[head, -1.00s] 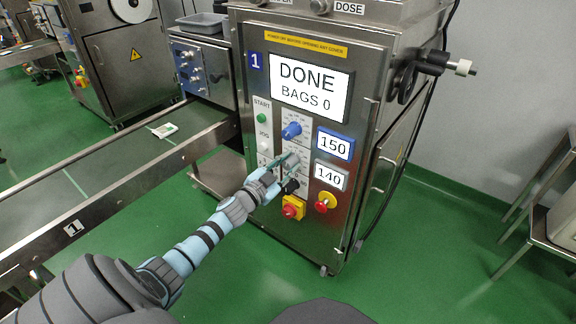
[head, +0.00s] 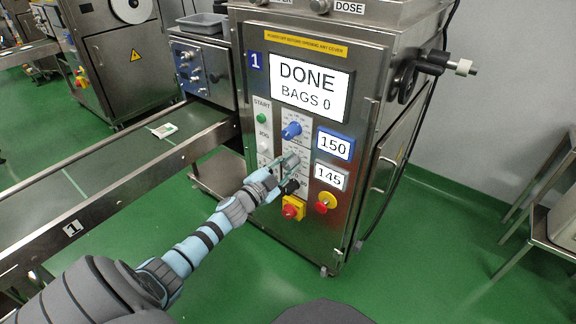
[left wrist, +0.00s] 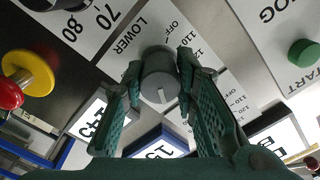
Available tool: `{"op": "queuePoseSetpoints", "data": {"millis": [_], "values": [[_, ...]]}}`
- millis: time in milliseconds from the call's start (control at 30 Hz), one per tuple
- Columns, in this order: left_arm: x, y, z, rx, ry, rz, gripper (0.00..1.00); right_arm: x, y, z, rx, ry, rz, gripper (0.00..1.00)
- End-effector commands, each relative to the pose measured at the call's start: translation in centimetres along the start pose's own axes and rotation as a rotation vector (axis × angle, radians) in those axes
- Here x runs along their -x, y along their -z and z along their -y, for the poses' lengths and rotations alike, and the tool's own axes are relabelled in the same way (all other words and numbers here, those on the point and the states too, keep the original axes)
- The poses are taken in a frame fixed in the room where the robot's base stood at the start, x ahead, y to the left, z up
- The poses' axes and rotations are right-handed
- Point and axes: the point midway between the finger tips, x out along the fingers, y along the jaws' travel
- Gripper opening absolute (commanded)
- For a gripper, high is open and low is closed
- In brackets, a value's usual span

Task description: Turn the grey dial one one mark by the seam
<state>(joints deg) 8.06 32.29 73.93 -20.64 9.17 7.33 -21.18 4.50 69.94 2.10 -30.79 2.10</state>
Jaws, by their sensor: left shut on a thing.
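The grey dial (left wrist: 158,85) fills the gap between the fingers of my left gripper (left wrist: 160,92) in the left wrist view. The gripper is shut on it, with one finger on each side. A pale pointer line shows on the dial's face. The printed scale around it reads LOWER, OFF, 110 and further marks, some hidden by the fingers. In the head view my left gripper (head: 283,167) reaches the panel, and the grey dial (head: 291,160) shows just past its fingertips. The lower display (head: 328,177) reads 145. My right gripper is out of view.
The blue dial (head: 291,130) sits above, beside the upper display (head: 333,146) reading 150. The black dial (head: 290,186), yellow-red switch (head: 292,208) and red stop button (head: 325,203) are close below. The screen (head: 308,90) reads DONE, BAGS 0. A conveyor (head: 110,165) runs left.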

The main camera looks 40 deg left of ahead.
Motion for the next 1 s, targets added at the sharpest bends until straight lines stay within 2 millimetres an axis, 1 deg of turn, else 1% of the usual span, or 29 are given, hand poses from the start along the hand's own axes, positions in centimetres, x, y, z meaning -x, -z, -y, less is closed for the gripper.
{"op": "queuePoseSetpoints", "data": {"millis": [33,133,567,667,767,867,933,1000], "values": [[0.0,0.0,0.0,0.0,0.0,0.001,0.31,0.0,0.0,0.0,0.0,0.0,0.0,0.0],[0.0,0.0,0.0,0.001,0.0,0.001,0.47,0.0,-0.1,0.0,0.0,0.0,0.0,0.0],[0.0,0.0,0.0,0.001,0.0,0.0,0.47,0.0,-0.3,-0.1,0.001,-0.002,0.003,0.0],[0.0,0.0,0.0,0.026,0.0,0.0,0.47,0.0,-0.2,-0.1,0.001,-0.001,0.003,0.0],[0.0,0.1,0.0,0.136,0.0,0.0,0.47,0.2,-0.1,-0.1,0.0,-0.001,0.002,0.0],[0.0,0.1,0.0,0.348,-0.001,0.0,0.47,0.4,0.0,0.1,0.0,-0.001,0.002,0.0],[0.0,0.0,0.0,0.534,-0.001,0.0,0.47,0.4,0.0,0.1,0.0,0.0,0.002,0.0],[1.5,-0.1,0.0,0.528,0.002,-0.002,0.47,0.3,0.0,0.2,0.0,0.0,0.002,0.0]]}}
